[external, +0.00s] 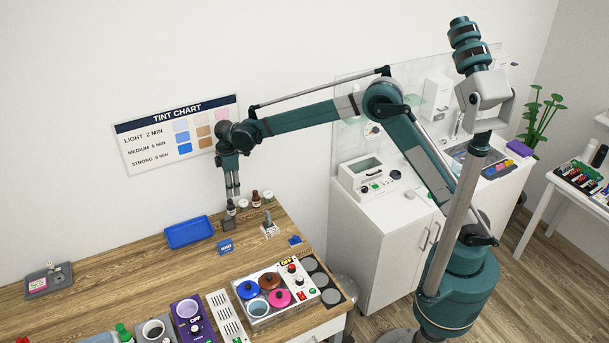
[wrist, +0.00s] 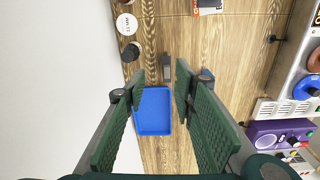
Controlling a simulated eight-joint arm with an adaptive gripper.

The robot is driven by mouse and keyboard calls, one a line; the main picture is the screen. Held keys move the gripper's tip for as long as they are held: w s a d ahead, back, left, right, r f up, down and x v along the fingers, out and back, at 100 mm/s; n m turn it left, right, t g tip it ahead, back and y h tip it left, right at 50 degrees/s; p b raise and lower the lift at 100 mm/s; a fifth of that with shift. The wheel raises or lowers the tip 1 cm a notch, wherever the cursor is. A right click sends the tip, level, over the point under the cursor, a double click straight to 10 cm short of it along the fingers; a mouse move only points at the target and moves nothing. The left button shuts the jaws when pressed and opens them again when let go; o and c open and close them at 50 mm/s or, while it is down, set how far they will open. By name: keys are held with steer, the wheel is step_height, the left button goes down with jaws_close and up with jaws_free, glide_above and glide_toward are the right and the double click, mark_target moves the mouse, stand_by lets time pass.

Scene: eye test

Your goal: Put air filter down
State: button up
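My gripper (external: 232,195) is above the back of the wooden bench, pointing down. In the wrist view its two green ribbed fingers (wrist: 161,86) stand apart with nothing held between them. I cannot tell for sure which thing is the air filter. A small dark grey piece (external: 227,222) lies on the bench below my gripper; it also shows beyond the fingertips in the wrist view (wrist: 167,68). A white slotted unit (external: 226,316) lies at the front of the bench, well away from my gripper.
An empty blue tray (external: 189,232) lies beside the grey piece. Small bottles and jars (external: 255,197) stand by the wall. A dye station (external: 271,309) and a purple device (external: 191,319) fill the front. Bare wood lies left of the tray.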

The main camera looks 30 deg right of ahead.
steer(key=s+d+r+m+t, duration=0.1)
steer(key=s+d+r+m, duration=0.15)
steer(key=d+r, duration=0.75)
steer(key=s+d+r+m+t+y, duration=0.1)
steer(key=d+r+m, duration=0.2)
steer(key=d, duration=1.2)
steer(key=s+d+r+m+t, duration=0.1)
steer(key=s+d+r+m, duration=0.1)
steer(key=d+r, duration=0.8)
steer(key=s+d+f+m+t, duration=0.2)
steer(key=s+d+f+m, duration=0.2)
steer(key=s+d, duration=0.9)
steer(key=s+d+f+m+t+h, duration=0.1)
steer(key=s+d+f+m, duration=0.4)
steer(key=s+d, duration=0.9)
steer(key=d, duration=0.4)
steer(key=shift+s+d+m+t, duration=0.3)
steer(key=shift+d+m+t, duration=0.05)
steer(key=shift+d+t, duration=0.05)
steer(key=shift+r, duration=0.1)
